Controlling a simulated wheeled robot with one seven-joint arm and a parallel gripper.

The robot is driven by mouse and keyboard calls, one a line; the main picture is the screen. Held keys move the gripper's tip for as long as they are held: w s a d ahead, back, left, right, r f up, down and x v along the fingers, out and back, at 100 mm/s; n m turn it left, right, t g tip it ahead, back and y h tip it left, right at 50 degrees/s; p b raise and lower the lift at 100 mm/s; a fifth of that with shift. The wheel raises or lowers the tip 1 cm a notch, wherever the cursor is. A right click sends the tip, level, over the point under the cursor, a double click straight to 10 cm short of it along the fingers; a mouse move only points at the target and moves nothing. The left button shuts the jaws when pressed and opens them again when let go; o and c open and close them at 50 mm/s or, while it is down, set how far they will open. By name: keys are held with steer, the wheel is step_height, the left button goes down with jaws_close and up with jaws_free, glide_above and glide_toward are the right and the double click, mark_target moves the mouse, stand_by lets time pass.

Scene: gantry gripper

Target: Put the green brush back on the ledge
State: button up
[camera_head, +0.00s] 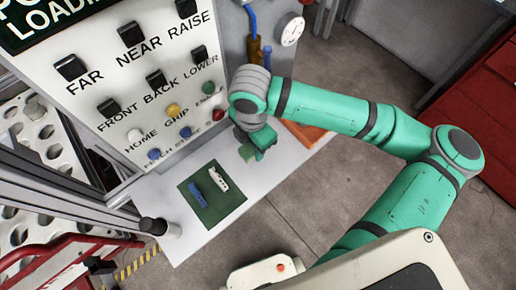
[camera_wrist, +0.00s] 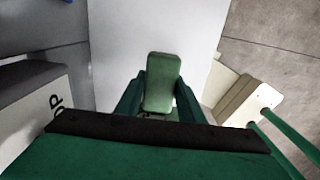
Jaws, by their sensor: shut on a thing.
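The green brush (camera_wrist: 162,82) shows in the wrist view as a green block between my two fingers. My gripper (camera_wrist: 158,112) is shut on it. In the head view my gripper (camera_head: 262,146) is low over the far right part of the white ledge (camera_head: 175,200), beside the control panel, with the brush (camera_head: 247,152) just left of it. I cannot tell whether the brush touches the ledge. The bare white ledge (camera_wrist: 150,25) also shows beyond the brush in the wrist view.
A green mat (camera_head: 215,215) on the ledge holds a blue item (camera_head: 197,195) and a white item (camera_head: 218,179). An orange object (camera_head: 306,134) lies right of my gripper. The control panel (camera_head: 100,75) with switches and buttons rises behind the ledge. A dark post (camera_head: 153,226) stands at the ledge's left.

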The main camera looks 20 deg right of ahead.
steer(key=shift+w+d+f, duration=0.15)
steer(key=shift+d+f, duration=0.25)
steer(key=shift+f, duration=0.15)
steer(key=shift+w+d+f, duration=0.15)
steer(key=shift+d+f, duration=0.25)
steer(key=shift+f, duration=0.15)
steer(key=shift+w+d+f, duration=0.1)
steer(key=shift+d+f, duration=0.05)
steer(key=shift+f, duration=1.55)
steer(key=o, duration=1)
steer(key=shift+f, duration=0.1)
step_height(320, 180, up, 12)
steer(key=shift+r, duration=0.15)
